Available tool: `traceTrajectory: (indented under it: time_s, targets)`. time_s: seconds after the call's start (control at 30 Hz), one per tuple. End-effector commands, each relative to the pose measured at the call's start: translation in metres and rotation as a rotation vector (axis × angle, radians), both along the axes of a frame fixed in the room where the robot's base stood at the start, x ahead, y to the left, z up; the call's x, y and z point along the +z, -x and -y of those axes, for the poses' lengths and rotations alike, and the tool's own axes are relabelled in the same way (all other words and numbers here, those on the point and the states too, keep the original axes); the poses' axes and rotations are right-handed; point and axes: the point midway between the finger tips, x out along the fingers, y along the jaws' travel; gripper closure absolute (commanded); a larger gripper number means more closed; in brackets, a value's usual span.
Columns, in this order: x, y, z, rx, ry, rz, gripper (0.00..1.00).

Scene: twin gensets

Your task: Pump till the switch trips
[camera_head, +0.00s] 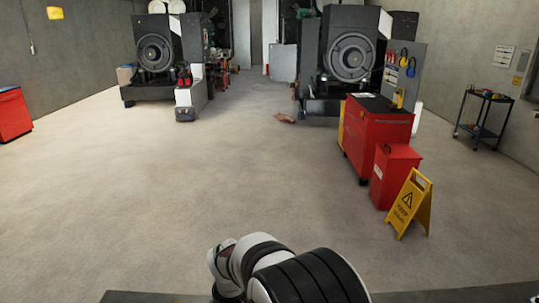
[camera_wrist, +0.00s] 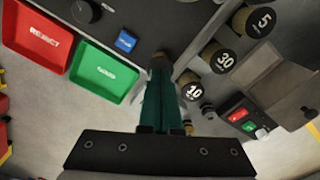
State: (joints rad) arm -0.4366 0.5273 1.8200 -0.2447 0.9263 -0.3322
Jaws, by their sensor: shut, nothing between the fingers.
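In the wrist view my gripper (camera_wrist: 159,72) is shut, its two teal fingers side by side with nothing visible between them. The fingertips are by a small brownish end piece beside the grey bench fixture; I cannot tell if they touch it. Right of the fingers are round dark-faced parts with brass-coloured sides, marked 10 (camera_wrist: 194,91), 30 (camera_wrist: 224,62) and 5 (camera_wrist: 264,20). Farther right is a dark box with a red switch (camera_wrist: 237,115) and a green switch (camera_wrist: 249,127). A black knob (camera_wrist: 86,11) is at the upper left. I cannot pick out a pump for sure.
A red REJECT tray (camera_wrist: 44,35) and a green tray (camera_wrist: 104,72) lie left of the fingers, with a blue block (camera_wrist: 125,41) nearby. In the head view, a red cabinet (camera_head: 376,135) and a yellow floor sign (camera_head: 409,203) stand right; the middle floor is clear.

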Motion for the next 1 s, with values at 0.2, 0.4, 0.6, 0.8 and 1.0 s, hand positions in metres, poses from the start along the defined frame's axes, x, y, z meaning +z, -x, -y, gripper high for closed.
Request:
traceTrajectory:
  time_s: [0.2,0.4,0.6,0.8,1.0]
  targets:
    - [-0.008,0.000,0.000,0.000,0.000,0.000,1.00]
    - [-0.015,0.000,0.000,0.000,0.001,-0.001,1.00]
    - [-0.022,0.001,0.000,-0.001,0.001,-0.002,1.00]
    - [-0.022,0.000,0.000,0.000,0.000,0.000,1.00]
    - [0.000,0.000,0.000,0.000,-0.001,0.001,1.00]
